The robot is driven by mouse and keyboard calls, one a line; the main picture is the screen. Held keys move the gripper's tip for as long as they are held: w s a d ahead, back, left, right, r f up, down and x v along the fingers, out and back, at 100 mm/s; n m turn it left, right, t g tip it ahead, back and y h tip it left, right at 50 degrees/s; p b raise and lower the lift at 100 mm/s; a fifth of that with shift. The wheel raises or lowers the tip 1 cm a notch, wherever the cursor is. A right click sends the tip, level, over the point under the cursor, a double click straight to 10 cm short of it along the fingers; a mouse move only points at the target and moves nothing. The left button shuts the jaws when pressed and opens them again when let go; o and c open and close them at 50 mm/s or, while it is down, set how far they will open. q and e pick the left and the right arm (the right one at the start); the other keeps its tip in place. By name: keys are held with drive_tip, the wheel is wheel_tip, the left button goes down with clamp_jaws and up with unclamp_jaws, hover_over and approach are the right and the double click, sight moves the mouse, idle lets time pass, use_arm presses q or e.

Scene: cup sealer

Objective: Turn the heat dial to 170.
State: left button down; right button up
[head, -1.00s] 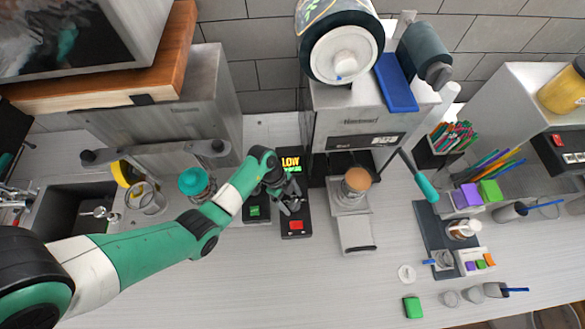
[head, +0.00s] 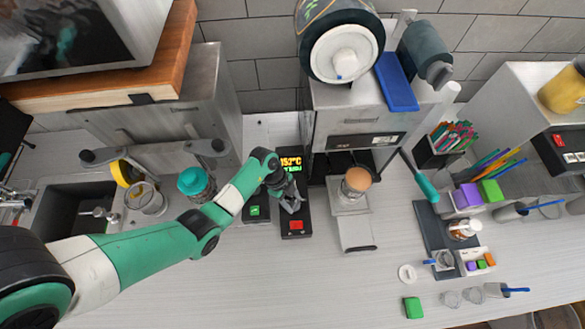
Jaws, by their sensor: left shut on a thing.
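The heat control unit is a narrow black panel (head: 294,226) beside the cup sealer. Its lit display (head: 290,162) shows yellow characters that look like 152°C, with a green line below. A red button (head: 296,225) sits at its front end. My left gripper (head: 291,202) is over the middle of the panel, shut on the heat dial, which the fingers hide. My right gripper is not in view.
A small black box with a green button (head: 255,210) lies left of the panel. The front counter (head: 230,290) is clear.

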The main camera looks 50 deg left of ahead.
use_arm(q)
drive_tip(key=shift+m, duration=0.3)
drive_tip(key=shift+m+g+p, duration=0.3)
drive_tip(key=shift+m, duration=0.2)
drive_tip(key=shift+w+m+g+h, duration=0.15)
drive_tip(key=shift+m+g+h, duration=0.15)
drive_tip(key=shift+m, duration=0.4)
drive_tip(key=shift+w+m+g+b, duration=0.1)
drive_tip(key=shift+m+g+b, duration=0.45)
drive_tip(key=shift+m, duration=1.45)
drive_tip(key=shift+g, duration=0.25)
drive_tip(key=shift+c, duration=1.4)
unclamp_jaws()
drive_tip(key=shift+r, duration=0.1)
